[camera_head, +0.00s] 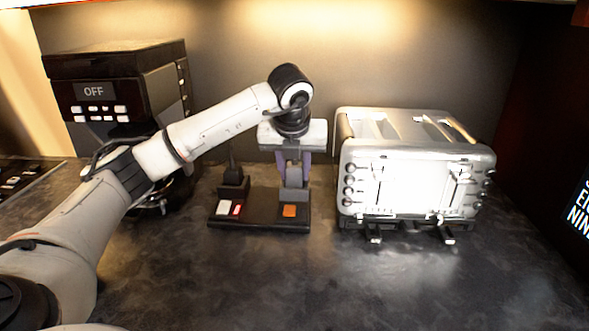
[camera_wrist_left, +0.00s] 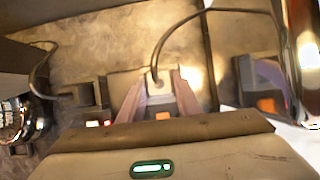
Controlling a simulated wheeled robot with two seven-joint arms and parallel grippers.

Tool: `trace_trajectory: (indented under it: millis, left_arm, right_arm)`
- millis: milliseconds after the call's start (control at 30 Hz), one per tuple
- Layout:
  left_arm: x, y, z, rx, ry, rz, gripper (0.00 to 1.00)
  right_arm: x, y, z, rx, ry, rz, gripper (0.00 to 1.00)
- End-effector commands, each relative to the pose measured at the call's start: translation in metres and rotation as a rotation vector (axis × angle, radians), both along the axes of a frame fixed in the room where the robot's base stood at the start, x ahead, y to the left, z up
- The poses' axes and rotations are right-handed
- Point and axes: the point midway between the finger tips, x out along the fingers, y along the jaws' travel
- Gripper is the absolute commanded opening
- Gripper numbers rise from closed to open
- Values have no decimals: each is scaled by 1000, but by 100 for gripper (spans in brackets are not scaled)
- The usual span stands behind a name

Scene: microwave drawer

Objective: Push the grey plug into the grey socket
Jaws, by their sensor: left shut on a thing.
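The black base (camera_head: 258,221) on the counter carries two socket places side by side. My left gripper (camera_head: 294,170) points down over the right one and is shut on the grey plug (camera_head: 294,176). In the left wrist view my gripper's fingers (camera_wrist_left: 160,98) flank the plug (camera_wrist_left: 156,88), and its cable rises behind it. The grey socket (camera_head: 296,195) is directly below the plug, behind an orange switch (camera_head: 289,211); the switch also shows in the left wrist view (camera_wrist_left: 163,116). The fingers partly hide the joint, so I cannot tell how deep the plug sits. My right gripper is not in view.
A dark plug (camera_head: 234,170) with a cable stands at the left socket, behind a red-and-white switch (camera_head: 230,208). A silver toaster (camera_head: 415,175) is close on the right. A black coffee machine (camera_head: 125,90) stands on the left. The front counter is clear.

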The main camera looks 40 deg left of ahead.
Motion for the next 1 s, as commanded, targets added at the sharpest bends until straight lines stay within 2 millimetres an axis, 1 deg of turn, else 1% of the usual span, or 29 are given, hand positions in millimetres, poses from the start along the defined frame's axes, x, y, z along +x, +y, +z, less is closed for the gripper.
trace_trajectory:
  millis: [167,200,267,300,800,867,967,1000]
  left_arm:
    - [0,0,-6,0,0,0,8]
    - [0,0,-5,0,0,0,36]
    - [0,0,-5,1,1,0,46]
    - [0,0,-5,1,2,1,53]
    - [-2,3,-8,4,11,8,53]
    - [-4,1,-2,4,8,6,53]
    - [-8,-5,15,3,3,3,53]
    - [-11,-9,23,2,-1,2,53]
  right_arm:
    - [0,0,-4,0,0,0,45]
    - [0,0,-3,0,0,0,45]
    - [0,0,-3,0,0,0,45]
    - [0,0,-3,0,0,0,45]
    - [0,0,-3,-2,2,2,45]
    - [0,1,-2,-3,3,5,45]
    - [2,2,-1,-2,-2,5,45]
    - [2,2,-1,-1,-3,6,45]
